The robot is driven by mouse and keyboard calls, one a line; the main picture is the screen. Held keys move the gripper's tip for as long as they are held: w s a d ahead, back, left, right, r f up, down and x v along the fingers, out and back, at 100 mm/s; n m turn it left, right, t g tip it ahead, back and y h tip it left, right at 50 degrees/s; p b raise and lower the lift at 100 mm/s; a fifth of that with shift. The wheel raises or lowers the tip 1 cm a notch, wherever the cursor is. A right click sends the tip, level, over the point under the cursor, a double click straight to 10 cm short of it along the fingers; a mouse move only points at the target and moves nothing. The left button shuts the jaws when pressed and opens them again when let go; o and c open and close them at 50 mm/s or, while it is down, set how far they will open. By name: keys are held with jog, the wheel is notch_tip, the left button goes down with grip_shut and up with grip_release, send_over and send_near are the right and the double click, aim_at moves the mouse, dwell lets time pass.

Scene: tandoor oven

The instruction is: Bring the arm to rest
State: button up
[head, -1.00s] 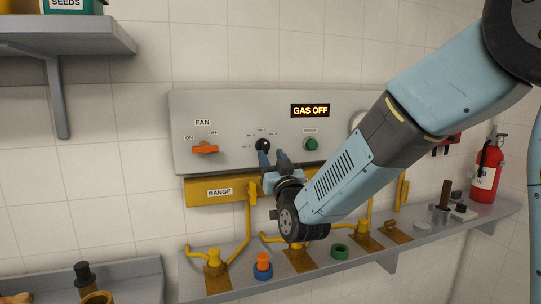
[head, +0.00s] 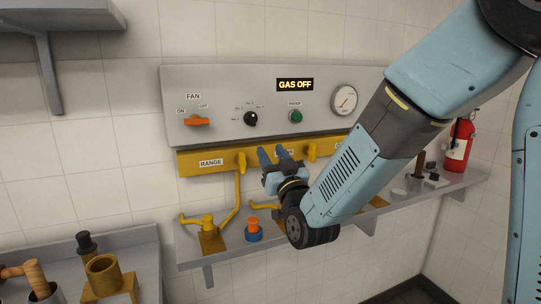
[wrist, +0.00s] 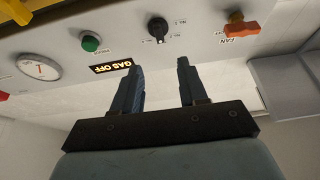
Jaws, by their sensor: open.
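My gripper (head: 279,153) is open and empty in the head view, with its two blue fingers pointing up. It is in front of the yellow manifold below the grey control panel (head: 225,124). In the wrist view the fingers of my gripper (wrist: 160,85) stand apart with nothing between them, and the panel shows beyond them. The black knob (head: 250,119) is above the fingers and apart from them in the head view. My arm comes in from the upper right and hides part of the manifold and the shelf.
The "GAS OFF" display (head: 295,85), orange fan switch (head: 197,122), green button (head: 296,116) and gauge (head: 344,100) are on the panel. Below, the shelf (head: 395,203) holds a blue-and-orange item (head: 253,230) and yellow valves. A red extinguisher (head: 459,146) stands at right.

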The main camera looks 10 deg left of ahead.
jog(key=d+m+g+h, duration=0.3)
jog(key=d+g+h, duration=0.4)
jog(key=d, duration=1.1)
jog(key=s+d+f+m+g+h, duration=0.1)
jog(key=s+d+f+g+h, duration=0.1)
jog(key=s+d, duration=0.6)
jog(key=s+d+f+m+g+h, duration=0.1)
jog(key=s+d+m+g+h, duration=0.1)
jog(key=s+d, duration=0.6)
jog(key=s+g+h, duration=0.1)
jog(key=s+g, duration=0.1)
jog(key=s, duration=0.2)
jog(key=shift+s+f+m+g, duration=0.3)
jog(key=shift+s+f, duration=0.1)
jog(key=shift+c, duration=0.4)
dwell(1.1)
